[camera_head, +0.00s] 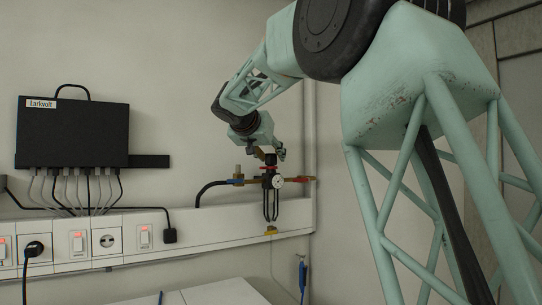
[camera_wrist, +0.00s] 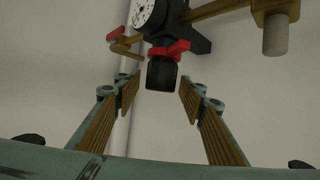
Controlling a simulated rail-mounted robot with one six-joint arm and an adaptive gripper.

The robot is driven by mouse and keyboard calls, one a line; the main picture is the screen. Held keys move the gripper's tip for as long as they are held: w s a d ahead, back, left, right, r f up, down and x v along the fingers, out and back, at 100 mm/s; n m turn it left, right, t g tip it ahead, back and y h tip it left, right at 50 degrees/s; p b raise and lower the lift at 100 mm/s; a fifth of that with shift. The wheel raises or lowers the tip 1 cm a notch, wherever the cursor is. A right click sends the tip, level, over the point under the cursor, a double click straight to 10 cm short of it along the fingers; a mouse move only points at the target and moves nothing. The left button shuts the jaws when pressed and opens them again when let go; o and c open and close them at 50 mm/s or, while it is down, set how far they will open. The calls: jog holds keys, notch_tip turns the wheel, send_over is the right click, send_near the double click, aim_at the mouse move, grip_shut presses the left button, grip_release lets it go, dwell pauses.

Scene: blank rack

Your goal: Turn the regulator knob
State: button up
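The regulator (camera_head: 270,182) is a dark body on the wall pipe with a round white gauge (camera_head: 279,181). Its black knob (camera_wrist: 162,74) points toward my wrist camera, with a red part (camera_wrist: 170,49) behind it. The regulator body also shows at the top of the wrist view (camera_wrist: 186,30). My gripper (camera_wrist: 160,92) is open, with one ribbed finger on each side of the knob. A gap shows between the knob and both fingers, and I see no contact. In the head view my gripper (camera_head: 267,151) is just above the regulator.
A brass pipe with a fitting (camera_wrist: 274,32) runs right of the regulator, and a small brass valve (camera_wrist: 124,45) is at its left. A black box (camera_head: 72,132) with cables hangs left, above a white socket rail (camera_head: 205,228). A white surface (camera_head: 225,292) lies below.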

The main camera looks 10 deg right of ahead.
jog(key=c, duration=0.8)
jog(key=shift+c, duration=0.2)
jog(key=shift+n+t+y+b, duration=0.3)
jog(key=shift+y+b, duration=0.15)
jog(key=shift+y, duration=0.05)
jog(key=shift+d+f, duration=0.1)
jog(key=shift+n+t+y, duration=0.3)
jog(key=shift+n+y, duration=0.4)
jog(key=shift+n, duration=0.1)
jog(key=shift+n+y, duration=0.4)
jog(key=shift+y, duration=0.1)
jog(key=shift+n+t+y+p, duration=0.4)
jog(key=shift+n+y+p, duration=0.55)
jog(key=shift+p, duration=1)
